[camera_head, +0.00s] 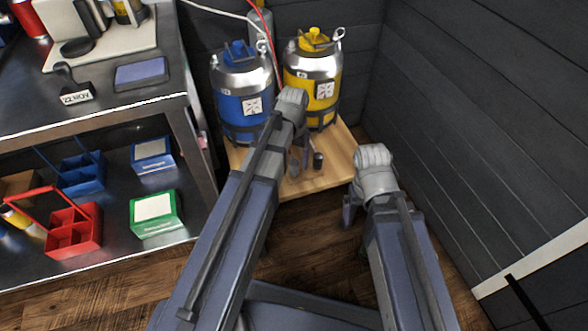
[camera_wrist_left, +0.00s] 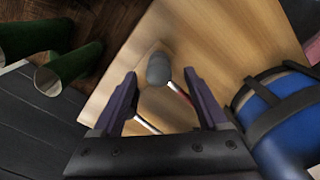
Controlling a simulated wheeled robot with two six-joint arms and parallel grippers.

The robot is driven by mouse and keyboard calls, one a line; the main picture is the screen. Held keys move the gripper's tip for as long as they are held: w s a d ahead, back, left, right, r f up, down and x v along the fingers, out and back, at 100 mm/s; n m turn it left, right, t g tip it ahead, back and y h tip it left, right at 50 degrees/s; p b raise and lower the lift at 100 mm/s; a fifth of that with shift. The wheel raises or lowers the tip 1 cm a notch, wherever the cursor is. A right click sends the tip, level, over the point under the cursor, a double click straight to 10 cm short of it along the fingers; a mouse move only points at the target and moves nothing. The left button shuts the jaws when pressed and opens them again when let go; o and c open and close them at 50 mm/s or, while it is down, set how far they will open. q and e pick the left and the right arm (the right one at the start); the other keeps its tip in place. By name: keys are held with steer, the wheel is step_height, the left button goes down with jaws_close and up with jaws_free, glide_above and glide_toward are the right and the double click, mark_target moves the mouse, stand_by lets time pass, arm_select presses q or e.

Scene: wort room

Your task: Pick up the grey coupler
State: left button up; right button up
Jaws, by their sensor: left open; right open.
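The grey coupler (camera_head: 318,160) is a small dark grey cylinder low over the wooden board, in front of the yellow keg. In the left wrist view the coupler (camera_wrist_left: 158,68) shows its rounded grey end just beyond and between my fingertips, with a thin red and white piece running from it behind a finger. My left gripper (camera_head: 298,164) is open beside it; its fingers (camera_wrist_left: 160,78) hold nothing. I cannot tell whether they touch it. My right gripper (camera_head: 349,208) is open and empty, lower right of the board, partly hidden by its own wrist.
A blue keg (camera_head: 240,101) and a yellow keg (camera_head: 300,72) stand on the wooden board (camera_head: 335,175), close to my left wrist. A dark plank wall (camera_head: 480,120) is at right. A metal bench (camera_head: 100,120) with a red caddy (camera_head: 75,238) below is at left.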

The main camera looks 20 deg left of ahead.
mark_target(294, 161)
arm_select(q)
step_height(294, 161, down, 4)
steer(key=b, duration=0.3)
steer(key=shift+s, duration=0.1)
steer(key=shift+r, duration=0.1)
jaws_close()
stand_by(0.3)
